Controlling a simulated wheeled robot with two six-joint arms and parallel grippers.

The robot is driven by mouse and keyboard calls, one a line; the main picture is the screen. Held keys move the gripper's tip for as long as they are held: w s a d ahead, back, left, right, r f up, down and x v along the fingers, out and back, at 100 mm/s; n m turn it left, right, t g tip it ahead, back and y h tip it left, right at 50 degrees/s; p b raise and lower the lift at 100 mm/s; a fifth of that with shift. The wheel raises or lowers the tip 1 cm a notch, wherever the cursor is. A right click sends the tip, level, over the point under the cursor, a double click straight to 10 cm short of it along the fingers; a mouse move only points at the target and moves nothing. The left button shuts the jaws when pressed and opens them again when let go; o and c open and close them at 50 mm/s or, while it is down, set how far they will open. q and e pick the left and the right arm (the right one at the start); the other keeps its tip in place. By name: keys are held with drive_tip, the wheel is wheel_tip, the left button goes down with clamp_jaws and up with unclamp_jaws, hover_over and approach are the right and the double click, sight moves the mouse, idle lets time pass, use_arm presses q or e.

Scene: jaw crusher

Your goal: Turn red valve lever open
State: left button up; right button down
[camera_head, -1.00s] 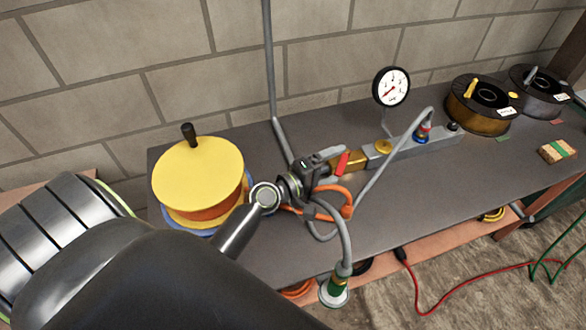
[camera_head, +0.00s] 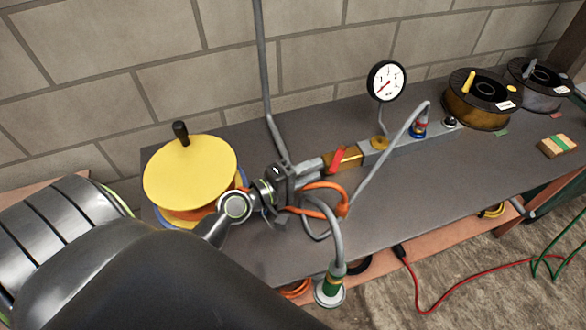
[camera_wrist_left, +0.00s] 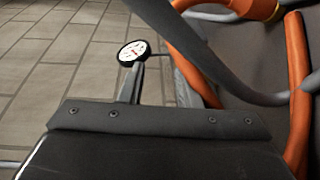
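The red valve lever (camera_head: 337,159) lies slantwise on a brass valve block (camera_head: 348,155) at the left part of a grey manifold bar on the bench. My left gripper (camera_head: 312,167) is just left of the lever, low over the bench, its grey tip end pointing towards the brass block. A gap seems to separate it from the lever. Whether its fingers are apart is too small to tell. In the left wrist view the dark gripper body (camera_wrist_left: 150,140) fills the bottom, with one narrow finger (camera_wrist_left: 134,85) showing; the lever is not visible there. My right gripper is not in view.
A pressure gauge (camera_head: 387,81) stands behind the manifold. Orange hose (camera_head: 325,190) and grey hoses loop close by my left gripper. A yellow-topped drum (camera_head: 190,174) is at left, and spools (camera_head: 483,100) are at right. The front middle of the bench is clear.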

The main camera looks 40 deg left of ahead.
use_arm(q)
drive_tip(key=b+v, duration=0.1)
drive_tip(key=v, duration=0.5)
drive_tip(key=shift+s+a+f, duration=0.25)
drive_tip(key=shift+s+f, duration=0.05)
drive_tip(key=shift+w, duration=0.15)
